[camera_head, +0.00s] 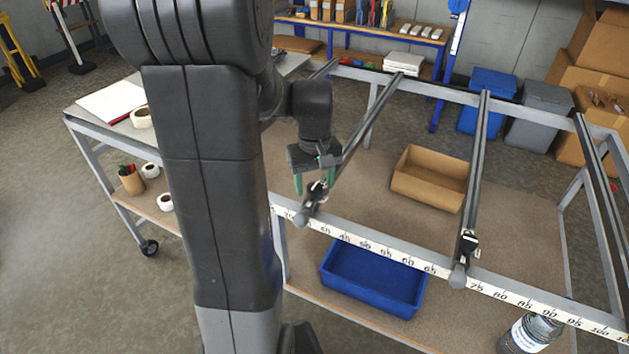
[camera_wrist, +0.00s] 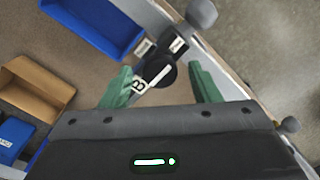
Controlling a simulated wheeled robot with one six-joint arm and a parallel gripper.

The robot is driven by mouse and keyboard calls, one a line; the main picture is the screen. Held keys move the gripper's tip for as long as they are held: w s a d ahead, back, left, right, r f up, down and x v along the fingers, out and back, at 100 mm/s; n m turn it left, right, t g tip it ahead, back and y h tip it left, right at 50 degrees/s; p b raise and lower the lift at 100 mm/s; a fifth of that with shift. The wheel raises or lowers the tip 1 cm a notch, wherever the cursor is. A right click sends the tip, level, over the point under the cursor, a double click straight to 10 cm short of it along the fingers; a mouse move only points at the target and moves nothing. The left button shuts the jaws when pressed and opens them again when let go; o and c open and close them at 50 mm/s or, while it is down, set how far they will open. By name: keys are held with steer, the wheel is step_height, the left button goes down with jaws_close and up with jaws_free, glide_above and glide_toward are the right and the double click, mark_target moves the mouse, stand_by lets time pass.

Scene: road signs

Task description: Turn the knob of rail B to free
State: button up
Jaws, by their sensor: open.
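My gripper (camera_head: 312,184) is open, with green fingers pointing down over the front end of a dark rail (camera_head: 362,128). In the wrist view the fingers (camera_wrist: 163,84) stand on either side of a round black knob (camera_wrist: 167,70) with a white stripe across it; I see a gap on each side. A white label with the letter B (camera_wrist: 138,86) lies by the knob. Two small pale labels (camera_wrist: 144,47) sit on the far side of the knob; their words are too small to read. In the head view the knob (camera_head: 318,189) is partly hidden by the fingers.
A second rail (camera_head: 478,160) with its own black knob (camera_head: 469,241) lies to the right. A white scale strip (camera_head: 375,245) runs along the front beam. A blue bin (camera_head: 348,298) and a cardboard tray (camera_head: 402,188) sit on the shelf below.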

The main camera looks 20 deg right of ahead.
mark_target(314, 186)
step_height(314, 186, up, 14)
stand_by(0.6)
steer(key=shift+f, duration=0.15)
step_height(314, 186, down, 14)
steer(key=shift+r, duration=0.1)
stand_by(0.6)
steer(key=shift+r, duration=0.1)
